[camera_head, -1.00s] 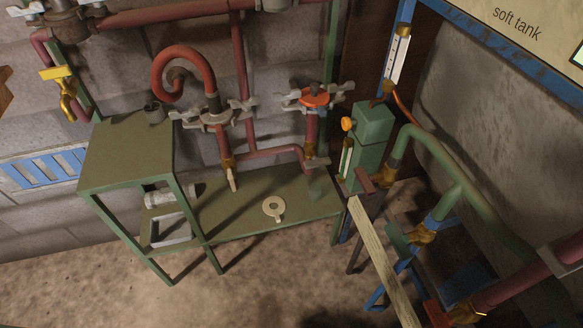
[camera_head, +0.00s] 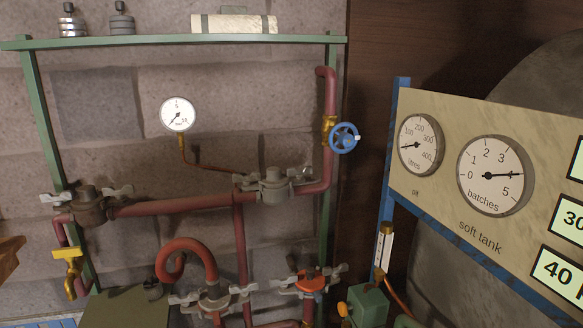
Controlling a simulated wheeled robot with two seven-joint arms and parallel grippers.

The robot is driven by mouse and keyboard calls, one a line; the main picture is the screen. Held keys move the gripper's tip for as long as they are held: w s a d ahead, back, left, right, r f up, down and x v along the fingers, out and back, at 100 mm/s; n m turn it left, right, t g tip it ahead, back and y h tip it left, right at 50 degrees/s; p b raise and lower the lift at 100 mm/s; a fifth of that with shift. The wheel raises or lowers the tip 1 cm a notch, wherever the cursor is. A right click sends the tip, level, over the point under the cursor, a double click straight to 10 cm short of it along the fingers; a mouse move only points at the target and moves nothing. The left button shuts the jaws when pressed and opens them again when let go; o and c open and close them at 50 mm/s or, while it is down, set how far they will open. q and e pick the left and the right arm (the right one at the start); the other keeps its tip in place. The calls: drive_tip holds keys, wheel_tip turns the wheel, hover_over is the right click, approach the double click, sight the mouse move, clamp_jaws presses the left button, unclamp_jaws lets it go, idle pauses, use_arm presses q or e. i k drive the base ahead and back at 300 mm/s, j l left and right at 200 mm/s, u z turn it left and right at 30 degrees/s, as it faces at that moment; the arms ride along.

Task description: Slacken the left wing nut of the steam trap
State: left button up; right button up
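Several grey pipe fittings with pale wing nuts on both sides show on the red pipes. One fitting (camera_head: 88,208) is at the left end of the upper pipe, with its left wing nut (camera_head: 54,198) pointing left. Another fitting (camera_head: 273,188) is on the upper pipe's right part. A lower fitting (camera_head: 212,300) sits under a curled red pipe (camera_head: 184,249), with a wing nut (camera_head: 184,299) on its left. A fourth fitting (camera_head: 310,283) has an orange top. No label shows which one is the steam trap. Neither of my grippers is in view.
A yellow-handled valve (camera_head: 68,256) is at the left. A green shelf (camera_head: 150,39) runs across the top. The soft tank panel (camera_head: 440,185) stands at the right.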

sight(46, 197)
drive_tip(key=u, duration=1.3)
